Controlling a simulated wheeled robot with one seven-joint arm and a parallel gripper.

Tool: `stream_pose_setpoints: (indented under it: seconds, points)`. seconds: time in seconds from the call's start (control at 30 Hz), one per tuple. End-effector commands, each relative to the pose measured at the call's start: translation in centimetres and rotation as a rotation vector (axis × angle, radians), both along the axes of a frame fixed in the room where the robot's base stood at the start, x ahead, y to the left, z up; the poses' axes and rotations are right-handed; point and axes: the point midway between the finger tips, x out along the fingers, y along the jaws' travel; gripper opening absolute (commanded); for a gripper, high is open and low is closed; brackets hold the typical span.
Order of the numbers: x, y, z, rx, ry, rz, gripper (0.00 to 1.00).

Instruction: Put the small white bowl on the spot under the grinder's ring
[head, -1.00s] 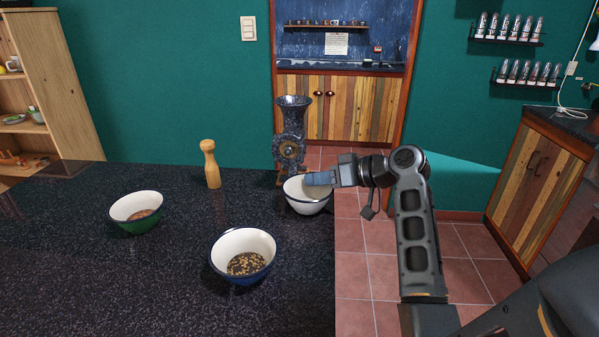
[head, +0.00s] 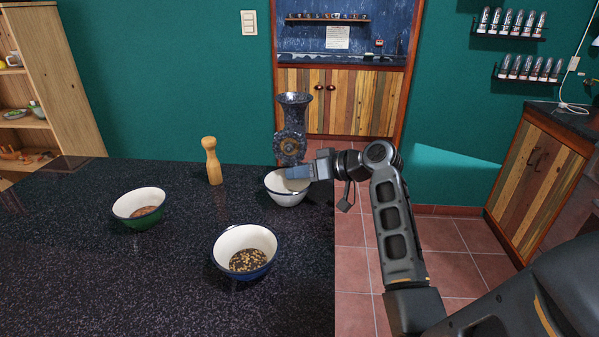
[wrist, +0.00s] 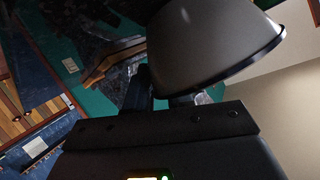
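The small white bowl (head: 287,193) has a dark rim and is just in front of the grinder's foot in the head view. It fills the upper right of the wrist view (wrist: 215,42). My gripper (head: 296,173) reaches in from the right and is shut on the bowl's rim; its fingertips are mostly hidden. The dark speckled grinder (head: 293,108) stands upright at the back edge of the counter. Its round ring (head: 290,147) faces the robot, above and behind the bowl. The bowl hides the spot under the ring. I cannot tell whether the bowl touches the counter.
A wooden pepper mill (head: 212,162) stands left of the grinder. A green bowl (head: 137,217) with brownish contents and a blue bowl (head: 262,270) with grains stand nearer on the dark counter (head: 90,285). The counter's right edge is close to the white bowl; tiled floor lies beyond.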

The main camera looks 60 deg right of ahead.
Motion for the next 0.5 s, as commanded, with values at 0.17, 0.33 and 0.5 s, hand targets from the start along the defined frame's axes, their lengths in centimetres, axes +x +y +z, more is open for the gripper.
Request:
stream_pose_setpoints:
  seconds: [0.17,0.33,0.5]
  points:
    - [-0.01,0.02,-0.01,0.000,0.001,0.000,0.39]
    - [-0.01,0.01,0.00,0.000,0.001,0.000,0.43]
    - [-0.02,0.00,0.33,0.000,0.001,0.000,0.43]
